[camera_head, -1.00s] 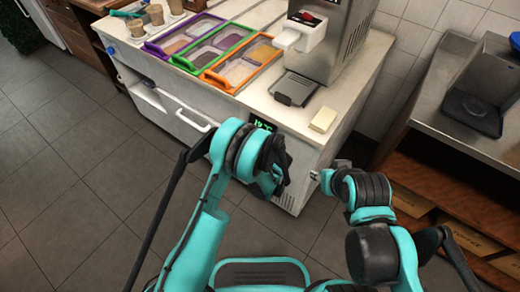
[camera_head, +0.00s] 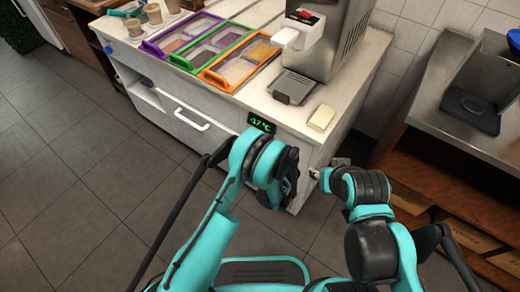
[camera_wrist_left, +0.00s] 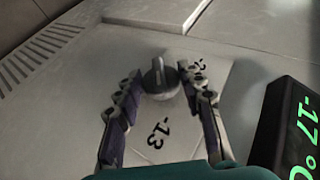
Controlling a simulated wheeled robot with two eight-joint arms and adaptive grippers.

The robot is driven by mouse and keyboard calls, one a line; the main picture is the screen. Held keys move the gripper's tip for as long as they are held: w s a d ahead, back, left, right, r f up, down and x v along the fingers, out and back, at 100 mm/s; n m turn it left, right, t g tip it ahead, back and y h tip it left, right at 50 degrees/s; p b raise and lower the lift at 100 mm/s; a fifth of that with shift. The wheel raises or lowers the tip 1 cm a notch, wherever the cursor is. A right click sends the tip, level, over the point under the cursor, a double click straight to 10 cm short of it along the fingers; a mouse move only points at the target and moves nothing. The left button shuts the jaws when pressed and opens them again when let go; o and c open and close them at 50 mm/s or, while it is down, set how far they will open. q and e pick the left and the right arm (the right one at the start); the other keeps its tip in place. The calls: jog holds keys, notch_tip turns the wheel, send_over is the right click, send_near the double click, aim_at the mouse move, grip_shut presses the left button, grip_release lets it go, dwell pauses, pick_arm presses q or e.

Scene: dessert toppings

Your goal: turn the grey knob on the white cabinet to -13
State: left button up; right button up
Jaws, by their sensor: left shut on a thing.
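The white cabinet (camera_head: 200,105) stands in front of me. Its display (camera_head: 262,123) is lit green and reads -17 °C in the left wrist view (camera_wrist_left: 300,135). The grey knob (camera_wrist_left: 160,80) is on the white panel beside the display. A -13 mark is printed below the knob in the left wrist view, and another mark on the right is partly covered by a finger. My left gripper (camera_wrist_left: 159,84) has its fingers on both sides of the knob and is shut on it. In the head view my left arm hides the knob. My right gripper (camera_head: 322,176) is beside the cabinet's right side, touching nothing visible.
Topping trays with purple, green and orange frames (camera_head: 240,60) sit in the cabinet top. A grey machine (camera_head: 335,45) and a pale block (camera_head: 321,118) stand on the right end. A counter (camera_head: 440,125) is at the right. The floor at the left is clear.

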pick_arm(q)
jog(key=o, duration=1.1)
